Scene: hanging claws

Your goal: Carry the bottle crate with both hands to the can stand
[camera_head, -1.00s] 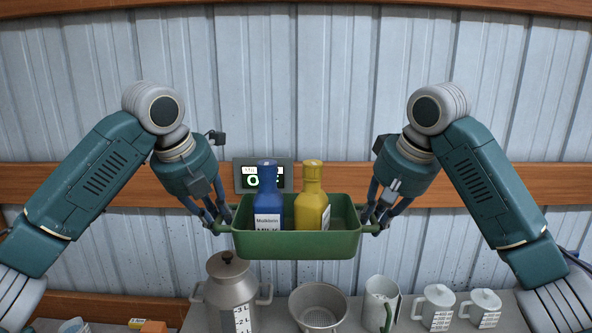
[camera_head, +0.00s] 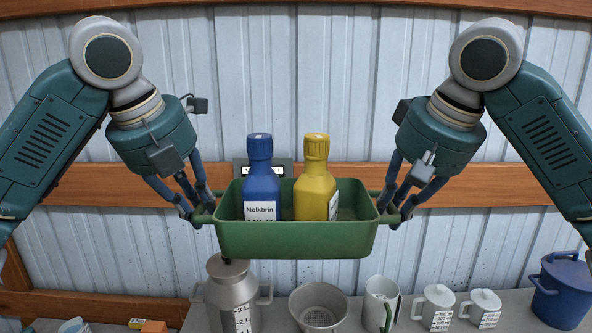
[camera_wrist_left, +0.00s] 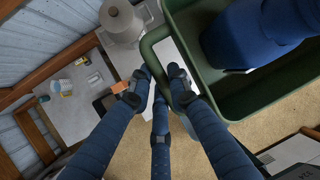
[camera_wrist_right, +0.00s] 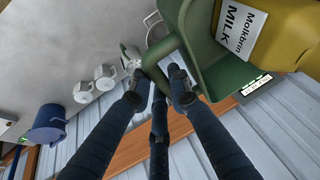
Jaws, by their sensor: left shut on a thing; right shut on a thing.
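The green bottle crate (camera_head: 296,241) hangs level in the air in the head view, held at both end handles. A blue bottle (camera_head: 260,180) and a yellow bottle (camera_head: 316,185) stand upright in it. My left gripper (camera_head: 205,210) is shut on the crate's left handle, also seen in the left wrist view (camera_wrist_left: 162,85). My right gripper (camera_head: 391,213) is shut on the right handle, also seen in the right wrist view (camera_wrist_right: 165,85). I cannot make out the can stand for certain.
Below and behind the crate, a grey worktop holds a metal milk can (camera_head: 232,296), a strainer (camera_head: 318,306), a jug (camera_head: 380,303) and two white lidded mugs (camera_head: 436,307). A blue pot (camera_head: 562,285) stands at the right. A display (camera_head: 240,168) is partly hidden behind the crate.

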